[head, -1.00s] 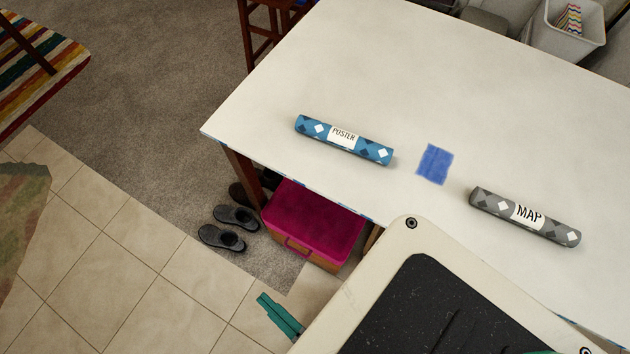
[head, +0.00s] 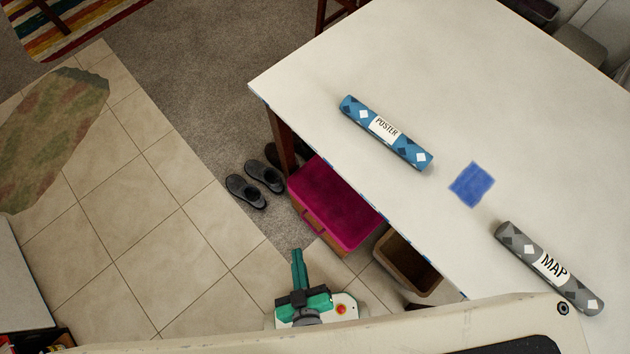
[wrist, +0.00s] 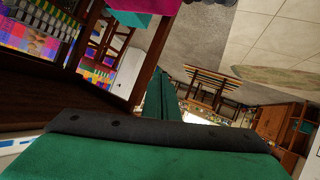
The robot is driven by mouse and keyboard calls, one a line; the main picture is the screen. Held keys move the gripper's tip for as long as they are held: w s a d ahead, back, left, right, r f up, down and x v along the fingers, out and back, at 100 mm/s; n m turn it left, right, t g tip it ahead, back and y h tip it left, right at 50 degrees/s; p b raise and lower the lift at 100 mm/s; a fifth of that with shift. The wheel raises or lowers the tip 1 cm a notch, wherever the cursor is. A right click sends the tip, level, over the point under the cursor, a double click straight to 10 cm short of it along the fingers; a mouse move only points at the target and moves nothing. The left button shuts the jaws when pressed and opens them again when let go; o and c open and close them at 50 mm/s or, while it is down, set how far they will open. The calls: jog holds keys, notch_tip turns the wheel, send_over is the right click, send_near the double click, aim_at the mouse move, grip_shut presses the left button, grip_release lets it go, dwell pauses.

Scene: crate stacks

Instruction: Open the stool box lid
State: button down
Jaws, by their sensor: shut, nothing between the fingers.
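The stool box (head: 310,222) stands on the floor, partly under the near left edge of the white table. Its magenta lid (head: 335,200) looks closed, and a magenta handle shows on its front. The table top hides its far part. In the wrist view, a magenta lid edge (wrist: 150,5) shows at the top. My gripper (head: 297,255) is green, shut and empty, in front of the box and apart from it in the head view. It also shows in the wrist view (wrist: 163,75).
The white table (head: 400,60) carries a blue poster roll (head: 385,132), a blue square (head: 472,184) and a grey map roll (head: 550,268). A brown bin (head: 405,265) stands right of the box. Dark shoes (head: 255,185) lie to its left. Tiled floor (head: 150,240) is clear at left.

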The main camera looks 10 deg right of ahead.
jog(key=w+a+f+n+g+h, duration=0.1)
jog(key=a+f+n+g, duration=0.3)
jog(key=f, duration=0.7)
jog(key=w+d+f+n+g+h, duration=0.1)
jog(key=f+n, duration=0.5)
jog(key=f, duration=0.4)
jog(key=w+a+f+n+g+h, duration=0.1)
jog(key=a+f+n+g, duration=0.15)
jog(key=f+n, duration=0.6)
jog(key=w+d+f+n+g+h, duration=0.1)
jog(key=w+d+f+n+h, duration=0.2)
jog(key=w+d+f, duration=0.6)
jog(key=shift+d+f+h, duration=0.3)
jog(key=shift+d+f, duration=0.25)
jog(key=shift+d, duration=0.05)
jog(key=shift+w, duration=0.1)
